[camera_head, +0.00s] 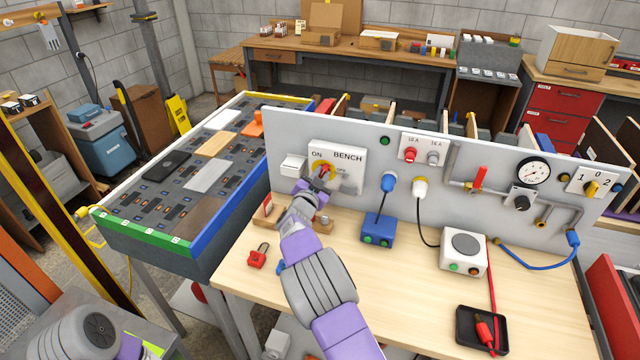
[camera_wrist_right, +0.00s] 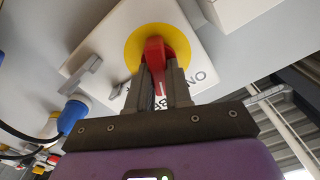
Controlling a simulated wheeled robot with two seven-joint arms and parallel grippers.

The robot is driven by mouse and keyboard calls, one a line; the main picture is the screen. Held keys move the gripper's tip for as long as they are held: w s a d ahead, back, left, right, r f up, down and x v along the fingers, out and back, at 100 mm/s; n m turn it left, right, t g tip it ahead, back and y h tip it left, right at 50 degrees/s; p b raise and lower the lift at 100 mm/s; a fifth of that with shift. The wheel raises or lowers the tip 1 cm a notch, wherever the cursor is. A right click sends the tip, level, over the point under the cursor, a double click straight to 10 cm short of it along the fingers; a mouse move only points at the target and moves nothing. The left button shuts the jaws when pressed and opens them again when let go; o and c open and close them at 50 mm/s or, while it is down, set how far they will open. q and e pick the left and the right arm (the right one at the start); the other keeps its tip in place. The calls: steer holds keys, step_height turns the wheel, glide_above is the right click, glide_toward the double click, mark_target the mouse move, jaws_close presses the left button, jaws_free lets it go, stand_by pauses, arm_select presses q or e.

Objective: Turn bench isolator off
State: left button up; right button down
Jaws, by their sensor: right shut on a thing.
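The bench isolator (camera_head: 349,158) is a white plate marked BENCH, ON and OFF on the upright grey panel. Its red handle (camera_wrist_right: 154,52) sits on a yellow disc (camera_wrist_right: 133,45) in the right wrist view. My right gripper (camera_head: 318,183) reaches up to the isolator in the head view and partly covers the disc and handle. In the right wrist view my right gripper (camera_wrist_right: 157,85) has its two fingers closed on either side of the red handle. A small grey tab (camera_wrist_right: 86,78) shows beside the disc. My left gripper is outside both views.
A white box (camera_head: 292,166) is mounted just left of the isolator. A blue plug (camera_head: 388,182) and white plug (camera_head: 420,187) are to its right.

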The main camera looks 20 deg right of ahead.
steer(key=m+b, duration=0.3)
steer(key=m, duration=0.1)
steer(key=m+b, duration=0.8)
steer(key=shift+s+d+f+m, duration=0.1)
steer(key=shift+d+m, duration=0.15)
steer(key=shift+m, duration=0.15)
stand_by(0.3)
steer(key=c, duration=1.2)
jaws_free()
steer(key=shift+o, duration=0.8)
steer(key=shift+f, duration=0.1)
